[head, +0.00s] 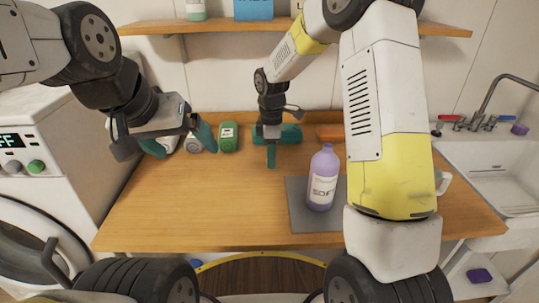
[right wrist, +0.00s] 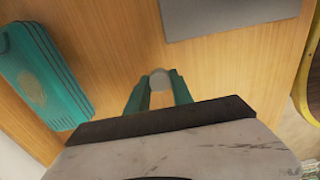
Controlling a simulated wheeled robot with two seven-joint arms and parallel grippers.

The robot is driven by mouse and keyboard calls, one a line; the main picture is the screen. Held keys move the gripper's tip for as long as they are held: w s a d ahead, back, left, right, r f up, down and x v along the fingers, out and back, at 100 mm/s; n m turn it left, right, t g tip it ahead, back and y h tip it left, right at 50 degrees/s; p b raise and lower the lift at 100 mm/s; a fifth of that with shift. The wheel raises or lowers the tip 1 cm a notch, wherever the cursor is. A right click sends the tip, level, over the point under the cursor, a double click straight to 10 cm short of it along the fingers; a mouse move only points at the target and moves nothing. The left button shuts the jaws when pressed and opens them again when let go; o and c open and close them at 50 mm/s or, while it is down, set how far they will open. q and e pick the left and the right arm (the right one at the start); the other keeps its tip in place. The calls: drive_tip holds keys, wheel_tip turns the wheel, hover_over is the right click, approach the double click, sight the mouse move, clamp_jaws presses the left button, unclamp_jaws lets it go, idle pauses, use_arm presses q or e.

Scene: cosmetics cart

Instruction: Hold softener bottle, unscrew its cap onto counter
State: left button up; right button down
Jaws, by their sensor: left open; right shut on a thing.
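The purple softener bottle (head: 322,182) stands upright on a grey mat (head: 300,220) on the wooden counter (head: 190,215). Its narrow neck shows no cap. My right gripper (head: 271,160) is left of the bottle and apart from it, pointing down over the counter. In the right wrist view, my right gripper (right wrist: 157,98) is shut on a small pale rounded thing (right wrist: 158,76), which looks like the cap. Whether it touches the counter is unclear. My left gripper (head: 180,142) is open and empty over the counter's left side, away from the softener bottle.
A green bottle (head: 228,138) and pale containers stand behind my left gripper. A teal box (right wrist: 42,75) lies on the counter near my right gripper. A shelf (head: 225,28) spans the back wall. A sink (head: 505,165) is right, a washing machine (head: 45,165) left. The counter's front left is clear.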

sight(271, 173)
drive_tip(key=shift+f, duration=1.65)
drive_tip(key=shift+f, duration=0.1)
drive_tip(key=c, duration=1.1)
unclamp_jaws()
wheel_tip(271, 173, up, 12)
drive_tip(key=s+d+r+m+t+y, duration=0.1)
drive_tip(key=s+d+r+m+t, duration=0.1)
drive_tip(key=s+d+r+m, duration=0.3)
drive_tip(key=s+d+r+m+t, duration=0.1)
drive_tip(key=s+d+r+m, duration=0.15)
drive_tip(key=s+r, duration=0.35)
drive_tip(key=s+d+m+t, duration=0.1)
drive_tip(key=s+m, duration=0.2)
drive_tip(key=s, duration=0.1)
drive_tip(key=s+d+m+t, duration=0.1)
drive_tip(key=s+m, duration=0.2)
drive_tip(key=s, duration=0.2)
drive_tip(key=s+d+r+m+t+y, duration=0.1)
drive_tip(key=s+m, duration=0.3)
drive_tip(key=shift+s+d+r, duration=0.1)
drive_tip(key=shift+s+d, duration=0.05)
drive_tip(key=shift+s, duration=0.1)
